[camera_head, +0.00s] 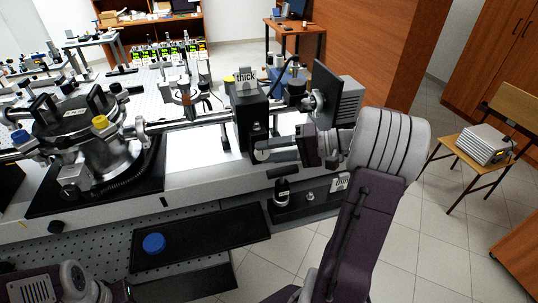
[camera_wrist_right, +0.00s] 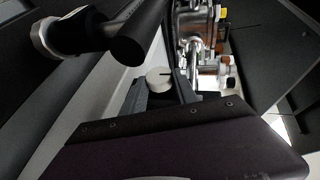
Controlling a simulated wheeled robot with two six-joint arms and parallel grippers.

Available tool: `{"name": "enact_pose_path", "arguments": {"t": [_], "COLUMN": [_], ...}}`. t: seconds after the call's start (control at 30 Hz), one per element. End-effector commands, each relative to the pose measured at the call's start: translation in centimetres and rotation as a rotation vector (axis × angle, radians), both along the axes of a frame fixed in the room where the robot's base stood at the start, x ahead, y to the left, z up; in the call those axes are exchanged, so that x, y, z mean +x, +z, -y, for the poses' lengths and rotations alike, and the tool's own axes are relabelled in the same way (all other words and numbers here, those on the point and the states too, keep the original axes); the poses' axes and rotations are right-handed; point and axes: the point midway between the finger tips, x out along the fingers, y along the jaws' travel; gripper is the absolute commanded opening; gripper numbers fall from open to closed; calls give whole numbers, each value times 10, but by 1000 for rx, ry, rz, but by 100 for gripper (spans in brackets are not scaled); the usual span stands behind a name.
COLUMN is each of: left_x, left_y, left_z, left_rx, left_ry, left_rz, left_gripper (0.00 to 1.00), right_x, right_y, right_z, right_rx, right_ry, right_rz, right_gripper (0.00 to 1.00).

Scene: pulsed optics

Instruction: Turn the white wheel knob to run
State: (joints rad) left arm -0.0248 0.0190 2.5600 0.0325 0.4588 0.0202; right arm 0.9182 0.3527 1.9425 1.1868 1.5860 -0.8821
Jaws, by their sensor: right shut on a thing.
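The white wheel knob (camera_head: 262,155) sits low on the front of the black box labelled "thick" (camera_head: 252,115). In the right wrist view the knob (camera_wrist_right: 158,77) shows as a white disc with a dark mark on its face. My right gripper (camera_head: 268,150) reaches in from the right with its fingers at the knob. In the wrist view the right gripper (camera_wrist_right: 160,85) has a finger on each side of the knob and is shut on it. Any run marking is too small to read. Part of my left arm shows at the bottom left; its fingers are not visible.
A metal chamber (camera_head: 100,150) with blue and yellow caps stands left of the box. A black tray (camera_head: 200,240) with a blue cap (camera_head: 154,243) lies in front. A shelf at right holds a dark weight-like piece (camera_head: 282,192) and a "thin" label (camera_head: 340,183), close under my right arm.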

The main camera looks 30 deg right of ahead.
Motion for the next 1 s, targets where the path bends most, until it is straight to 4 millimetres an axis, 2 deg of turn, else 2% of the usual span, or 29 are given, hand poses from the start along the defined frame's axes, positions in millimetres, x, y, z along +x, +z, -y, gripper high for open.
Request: {"name": "enact_pose_path", "arguments": {"t": [0.67, 0.7, 0.73, 0.77, 1.0], "left_x": [0, 0, 0, 0, 0], "left_y": [-5, -5, -5, -5, -5], "left_z": [0, 0, 0, 0, 0], "left_rx": [0, 0, 0, 0, 0], "left_ry": [0, 0, 0, 0, 0], "left_rz": [0, 0, 0, 0, 0], "left_gripper": [36, 36, 36, 36, 36], "right_x": [-1, -1, -1, -1, 0], "right_y": [-2, -2, -2, -2, -1], "right_z": [0, 0, 0, 0, 0], "right_rx": [50, 50, 50, 50, 49], "right_ry": [3, 2, 2, 2, 1], "right_rz": [8, 8, 9, 9, 11], "right_gripper": [0, 46, 55, 57, 57]}}
